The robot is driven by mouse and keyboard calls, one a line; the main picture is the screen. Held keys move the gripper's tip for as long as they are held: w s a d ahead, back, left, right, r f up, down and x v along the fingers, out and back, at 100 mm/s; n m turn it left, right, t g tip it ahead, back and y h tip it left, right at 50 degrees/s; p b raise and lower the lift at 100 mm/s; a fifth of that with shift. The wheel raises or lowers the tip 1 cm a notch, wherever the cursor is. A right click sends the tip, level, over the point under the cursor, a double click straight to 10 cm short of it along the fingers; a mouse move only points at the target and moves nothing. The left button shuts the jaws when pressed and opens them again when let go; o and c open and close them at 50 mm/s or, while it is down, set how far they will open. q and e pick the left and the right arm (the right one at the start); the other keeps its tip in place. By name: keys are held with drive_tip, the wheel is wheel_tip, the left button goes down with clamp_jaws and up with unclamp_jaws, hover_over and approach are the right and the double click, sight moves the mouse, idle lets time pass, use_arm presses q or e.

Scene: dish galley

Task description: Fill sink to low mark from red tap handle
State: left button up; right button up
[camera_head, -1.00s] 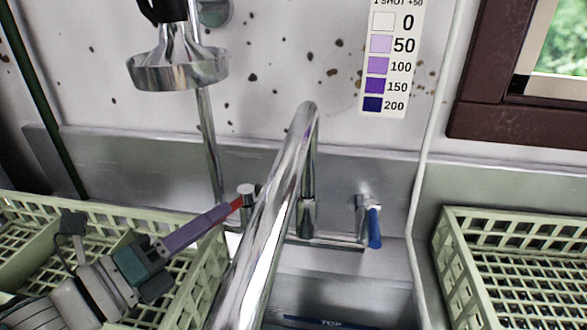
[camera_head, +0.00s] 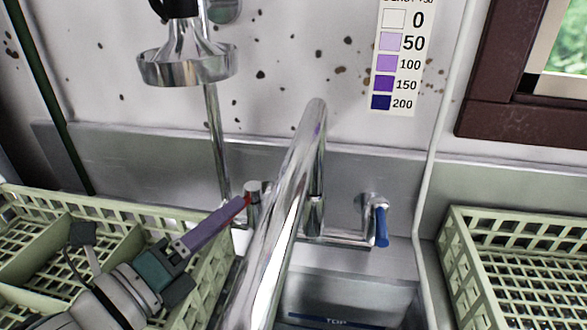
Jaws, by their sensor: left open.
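The chrome tap (camera_head: 268,245) arches over the sink (camera_head: 345,296) in the middle. Its blue handle (camera_head: 381,226) hangs down on the right. The red handle (camera_head: 239,209) is on the left, a small red part showing just at the end of my left gripper's purple fingers. My left gripper (camera_head: 236,206) reaches up from the lower left and its tip is at the red handle; I cannot tell whether it touches. The gap between its fingers is hard to see from here. A blue line with lettering (camera_head: 330,321) shows low in the sink; any water is not visible. My right gripper is not in view.
A green plastic crate (camera_head: 100,207) stands on the left, under my left arm. Another green crate (camera_head: 500,215) stands on the right. A chrome spray head (camera_head: 187,68) hangs at the upper left. A colour chart (camera_head: 400,60) is on the wall, beside a window frame (camera_head: 500,120).

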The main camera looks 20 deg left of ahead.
use_arm(q)
drive_tip(key=v, duration=1)
drive_tip(key=shift+c, duration=0.3)
